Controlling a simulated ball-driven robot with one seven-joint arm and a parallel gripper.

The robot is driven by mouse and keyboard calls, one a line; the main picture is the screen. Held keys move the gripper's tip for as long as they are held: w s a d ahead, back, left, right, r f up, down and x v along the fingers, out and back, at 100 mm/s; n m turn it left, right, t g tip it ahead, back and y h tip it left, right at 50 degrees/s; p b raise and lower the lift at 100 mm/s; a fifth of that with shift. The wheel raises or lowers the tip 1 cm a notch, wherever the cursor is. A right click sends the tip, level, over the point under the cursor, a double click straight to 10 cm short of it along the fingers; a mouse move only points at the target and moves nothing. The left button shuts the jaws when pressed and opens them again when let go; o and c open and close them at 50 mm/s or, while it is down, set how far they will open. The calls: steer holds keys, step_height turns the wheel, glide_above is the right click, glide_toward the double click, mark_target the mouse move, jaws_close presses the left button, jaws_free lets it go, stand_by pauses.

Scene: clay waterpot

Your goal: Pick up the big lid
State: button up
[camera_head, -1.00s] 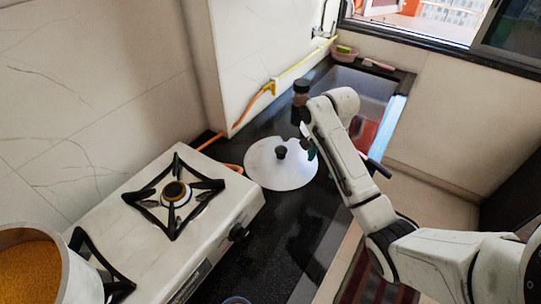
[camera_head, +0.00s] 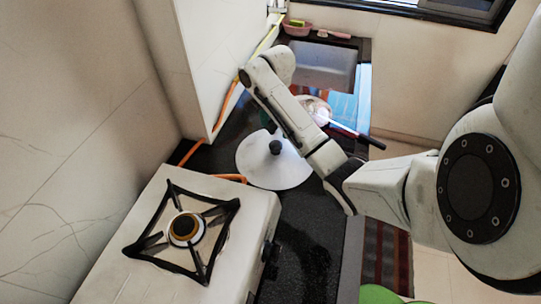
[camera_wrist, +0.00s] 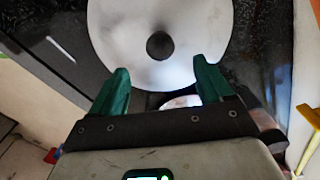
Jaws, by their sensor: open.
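The big lid (camera_head: 258,167) is a round, pale grey-white disc with a dark knob (camera_head: 275,147) in its middle. It lies on the black counter beside the stove in the head view. In the wrist view the lid (camera_wrist: 115,38) fills the upper middle, with its knob (camera_wrist: 160,45) ahead of and between my fingers. My gripper (camera_wrist: 162,82) has two green fingers, spread apart with nothing between them. The fingertips appear close to the lid's near edge; I cannot tell their height above it. In the head view my fingers are mostly hidden behind my arm.
A white stove (camera_head: 240,193) with a black burner grate stands left of the lid. An orange hose (camera_head: 232,178) runs behind it. A small bright bowl-like thing (camera_head: 318,108) sits near my arm.

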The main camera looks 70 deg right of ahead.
mark_target(275, 145)
step_height(275, 145, down, 6)
steer(key=b, duration=0.5)
steer(key=shift+r, duration=0.1)
steer(key=shift+f, duration=2.25)
steer(key=shift+c, duration=0.2)
steer(key=c, duration=1.3)
